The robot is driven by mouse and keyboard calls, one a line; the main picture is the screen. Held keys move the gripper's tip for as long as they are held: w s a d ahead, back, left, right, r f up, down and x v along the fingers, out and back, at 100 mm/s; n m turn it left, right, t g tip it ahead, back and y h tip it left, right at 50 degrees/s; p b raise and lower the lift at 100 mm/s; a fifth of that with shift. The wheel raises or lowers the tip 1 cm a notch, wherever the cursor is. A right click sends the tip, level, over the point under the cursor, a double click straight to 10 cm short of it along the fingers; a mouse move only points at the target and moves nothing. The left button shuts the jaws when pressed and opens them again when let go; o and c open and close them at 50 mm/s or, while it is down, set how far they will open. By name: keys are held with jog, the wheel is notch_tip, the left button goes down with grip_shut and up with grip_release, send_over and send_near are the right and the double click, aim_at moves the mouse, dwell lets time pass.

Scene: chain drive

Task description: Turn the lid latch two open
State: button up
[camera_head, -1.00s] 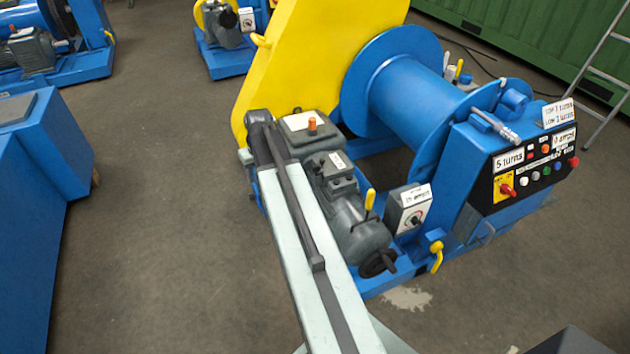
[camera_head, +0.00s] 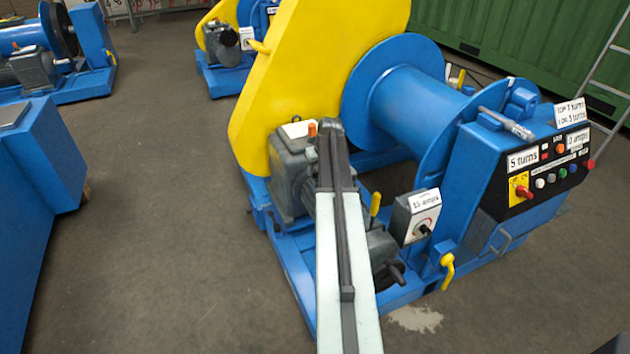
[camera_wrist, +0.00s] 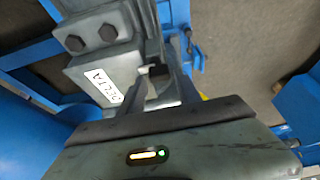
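The big yellow chain guard (camera_head: 315,70) stands upright at the back left of the winch. Another yellow lever (camera_head: 375,203) stands by the motor, and a yellow hooked lever (camera_head: 447,270) hangs at the frame's front. In the head view my arm hides my gripper. In the wrist view my gripper (camera_wrist: 160,75) has its fingers apart, with nothing clearly held, over grey machinery (camera_wrist: 108,70) with a white label.
The grey gearbox (camera_head: 290,170) and blue drum (camera_head: 410,100) are close to my arm. A control box (camera_head: 415,215) and the control panel (camera_head: 545,175) stand at right. A blue cabinet (camera_head: 30,160) is at left. The floor (camera_head: 160,220) between is open.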

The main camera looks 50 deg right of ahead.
jog(key=shift+b+x, duration=0.35)
jog(key=shift+x, duration=0.65)
jog(key=shift+r, duration=0.1)
